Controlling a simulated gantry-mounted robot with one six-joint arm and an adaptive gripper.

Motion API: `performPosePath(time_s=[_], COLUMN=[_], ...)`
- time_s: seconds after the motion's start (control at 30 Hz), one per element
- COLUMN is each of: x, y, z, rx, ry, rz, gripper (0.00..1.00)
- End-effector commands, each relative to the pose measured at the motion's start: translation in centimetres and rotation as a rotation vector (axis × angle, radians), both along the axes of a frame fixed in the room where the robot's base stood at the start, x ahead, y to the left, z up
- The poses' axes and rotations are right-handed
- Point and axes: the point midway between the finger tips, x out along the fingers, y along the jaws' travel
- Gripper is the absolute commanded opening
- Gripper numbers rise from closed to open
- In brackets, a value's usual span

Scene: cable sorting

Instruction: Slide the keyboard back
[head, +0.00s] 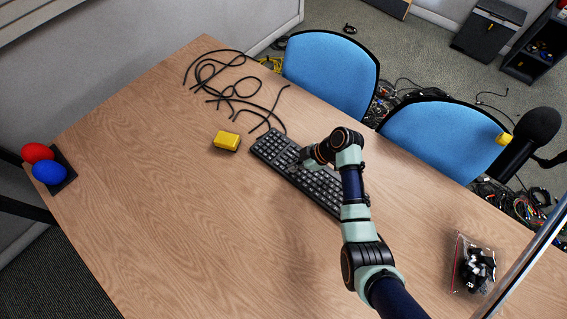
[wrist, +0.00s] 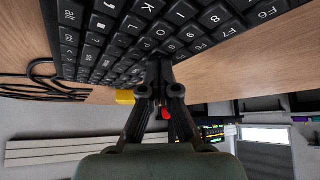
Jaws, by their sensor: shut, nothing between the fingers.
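The black keyboard (head: 318,187) lies flat on the wooden table (head: 170,220), on a slant near the edge by the blue chairs. My arm reaches over it and hides part of its middle and right side. My gripper (wrist: 163,70) is shut and empty, with its fingertips at the keyboard's keys (wrist: 125,40) in the wrist view. I cannot tell whether the tips press on the keys. In the head view the gripper is mostly hidden behind the wrist, above the keyboard.
A yellow block (head: 227,141) sits left of the keyboard. Black cables (head: 225,85) lie loose near its far end. A clear bag of dark parts (head: 474,268) is at the right. Red (head: 37,153) and blue (head: 49,172) balls stand at the left edge. The table's left middle is clear.

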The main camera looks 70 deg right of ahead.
Motion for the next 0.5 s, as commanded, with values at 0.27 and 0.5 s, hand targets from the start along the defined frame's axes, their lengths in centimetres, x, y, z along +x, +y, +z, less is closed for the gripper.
performPosePath(time_s=[0.27, 0.5], x=[-0.7, -0.6], y=[0.3, 0.3], z=[-1.0, 0.9], rx=[0.011, 0.011], ry=[0.018, 0.016], rz=[-0.001, 0.000], gripper=[0.00, 0.00])
